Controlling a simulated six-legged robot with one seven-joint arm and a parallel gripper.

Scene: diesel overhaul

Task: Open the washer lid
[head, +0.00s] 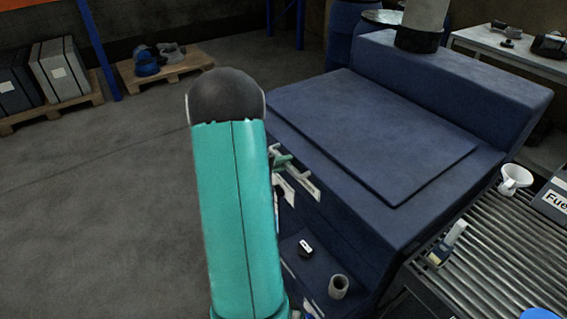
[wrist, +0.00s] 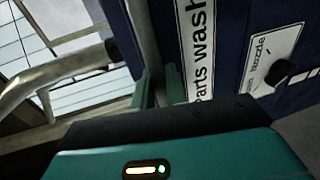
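The parts washer is a big dark blue cabinet (head: 440,95) on the right in the head view. Its flat blue lid (head: 370,130) lies down on top, closed. A pale bar handle (head: 297,172) sticks out at the lid's front left edge. My gripper (head: 281,160) is at this handle, its teal fingers partly hidden by my arm. In the wrist view my gripper (wrist: 161,85) has a grey bar (wrist: 143,35) running in between its two fingers, close to them. Whether the fingers press on the bar is not clear.
A label (wrist: 198,50) reading "Parts wash" is on the washer front, beside a nozzle label (wrist: 272,58). A roller conveyor (head: 490,260) stands right.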

